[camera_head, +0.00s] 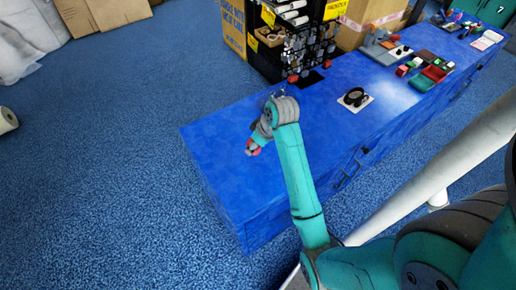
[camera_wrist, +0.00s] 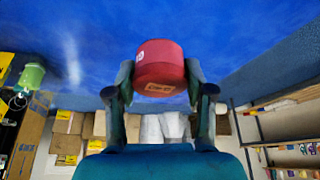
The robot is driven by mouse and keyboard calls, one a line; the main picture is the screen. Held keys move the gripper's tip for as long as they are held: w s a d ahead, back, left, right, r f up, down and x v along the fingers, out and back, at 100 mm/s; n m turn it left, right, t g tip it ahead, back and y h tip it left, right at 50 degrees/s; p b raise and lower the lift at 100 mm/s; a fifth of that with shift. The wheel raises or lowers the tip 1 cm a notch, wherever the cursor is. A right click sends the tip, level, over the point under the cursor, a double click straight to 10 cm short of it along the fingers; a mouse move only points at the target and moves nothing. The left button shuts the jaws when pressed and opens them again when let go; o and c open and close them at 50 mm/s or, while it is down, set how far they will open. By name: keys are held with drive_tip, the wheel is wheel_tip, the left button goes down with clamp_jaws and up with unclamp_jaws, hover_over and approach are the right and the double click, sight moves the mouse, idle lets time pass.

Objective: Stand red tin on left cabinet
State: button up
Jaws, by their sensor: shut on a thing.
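The red tin (camera_wrist: 159,62) is a short round tin with small labels, held between the two fingers of my gripper (camera_wrist: 160,85) in the wrist view. In the head view the red tin (camera_head: 250,151) shows small at the end of my gripper (camera_head: 255,145), over the left end of the long blue cabinet top (camera_head: 215,138). The blue top also fills the upper part of the wrist view (camera_wrist: 60,45). I cannot tell whether the tin touches the top or hangs just above it.
The cabinet top around the tin is bare. A dark rack (camera_head: 300,45) and cartons (camera_head: 232,25) stand behind. Blue carpet (camera_head: 100,160) lies left.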

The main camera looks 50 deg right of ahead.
sight(255, 158)
drive_tip(key=shift+f, duration=2.3)
drive_tip(key=shift+f, duration=0.15)
drive_tip(key=o, duration=1.3)
